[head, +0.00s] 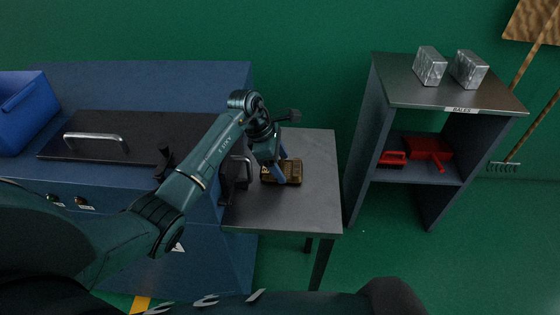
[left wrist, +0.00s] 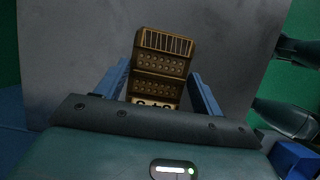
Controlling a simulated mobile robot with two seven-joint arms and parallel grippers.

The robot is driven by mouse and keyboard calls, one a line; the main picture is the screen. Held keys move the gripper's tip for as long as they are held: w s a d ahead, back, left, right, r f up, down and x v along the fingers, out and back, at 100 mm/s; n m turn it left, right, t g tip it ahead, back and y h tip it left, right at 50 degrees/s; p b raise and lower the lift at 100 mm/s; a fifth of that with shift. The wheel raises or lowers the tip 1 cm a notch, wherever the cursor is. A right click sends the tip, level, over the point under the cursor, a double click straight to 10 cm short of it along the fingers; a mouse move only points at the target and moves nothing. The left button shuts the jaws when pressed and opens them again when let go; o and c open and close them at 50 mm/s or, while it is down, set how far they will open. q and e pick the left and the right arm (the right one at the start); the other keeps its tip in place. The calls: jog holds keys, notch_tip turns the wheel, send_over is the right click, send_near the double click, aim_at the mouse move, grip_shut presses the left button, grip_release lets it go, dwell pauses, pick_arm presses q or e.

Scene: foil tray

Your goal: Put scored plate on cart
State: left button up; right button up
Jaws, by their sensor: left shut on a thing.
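The scored plate (head: 289,172) is a brass-brown block with a grooved end and rows of small round marks. My left gripper (head: 281,164) is shut on the plate. Whether the plate rests on the grey-topped table (head: 318,190), which looks like the cart, or is just above it, I cannot tell. No wheels show. My right gripper is not in view.
A blue bench (head: 180,75) with a dark handled lid (head: 120,130) stands left of the table. A blue bin (head: 25,115) is at far left. A grey shelf (head: 405,95) at right bears two silver blocks (head: 448,68), with red items (head: 428,147) below. The table's right side is clear.

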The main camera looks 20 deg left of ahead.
pick_arm(q)
jog(key=o, duration=0.9)
jog(key=shift+f, duration=0.1)
jog(key=o, duration=0.5)
jog(key=shift+c, duration=0.2)
